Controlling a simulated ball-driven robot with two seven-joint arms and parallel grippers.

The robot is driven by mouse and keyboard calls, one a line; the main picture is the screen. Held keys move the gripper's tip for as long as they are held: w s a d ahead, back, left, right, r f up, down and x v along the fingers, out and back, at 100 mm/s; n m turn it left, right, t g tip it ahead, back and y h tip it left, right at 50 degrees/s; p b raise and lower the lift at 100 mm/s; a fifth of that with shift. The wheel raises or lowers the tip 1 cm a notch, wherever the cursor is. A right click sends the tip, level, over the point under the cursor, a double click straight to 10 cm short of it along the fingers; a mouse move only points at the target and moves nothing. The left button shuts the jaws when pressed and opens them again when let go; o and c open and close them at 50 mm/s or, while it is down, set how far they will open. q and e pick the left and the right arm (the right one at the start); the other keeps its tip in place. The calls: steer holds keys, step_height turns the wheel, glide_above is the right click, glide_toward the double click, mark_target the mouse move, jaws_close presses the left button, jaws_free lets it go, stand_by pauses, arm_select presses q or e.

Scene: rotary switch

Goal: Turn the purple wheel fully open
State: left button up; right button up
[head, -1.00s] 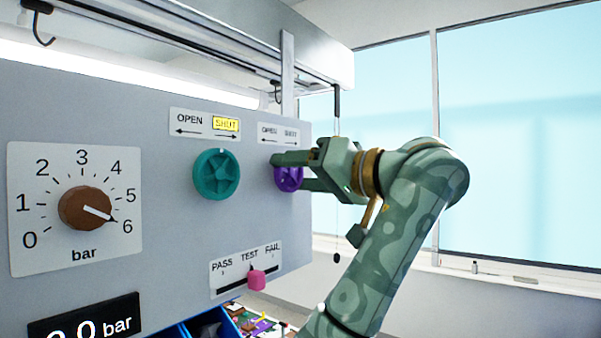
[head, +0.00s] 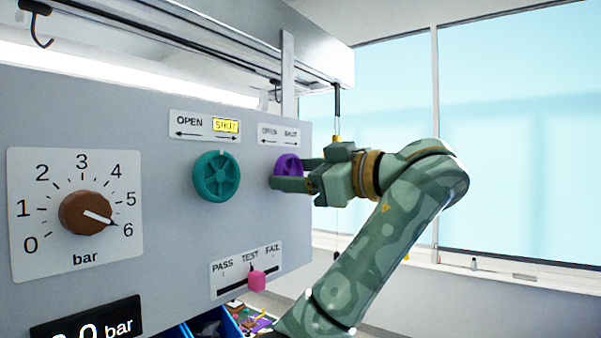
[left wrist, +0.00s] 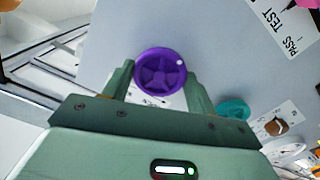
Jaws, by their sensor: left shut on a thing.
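The purple wheel (head: 288,163) is on the grey panel below a label (head: 280,134) reading OPEN and SHUT with arrows. Neither word is lit yellow there. My left gripper (head: 292,174) is shut on the wheel's rim, one finger below and in front of it, the other behind it on the right. In the left wrist view the wheel (left wrist: 160,72) lies between the two fingertips (left wrist: 161,84), with a white dot at its upper right edge. The lower part of the wheel is hidden by a finger in the head view. My right gripper is not in view.
A teal wheel (head: 217,176) is left of the purple one, its label (head: 204,125) lit yellow at SHUT. A brown knob (head: 85,212) points near 6 bar. A pink slider (head: 257,281) sits near TEST.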

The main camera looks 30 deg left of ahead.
arm_select(q)
steer(key=shift+n, duration=1.2)
steer(key=o, duration=1)
steer(key=shift+a, duration=0.15)
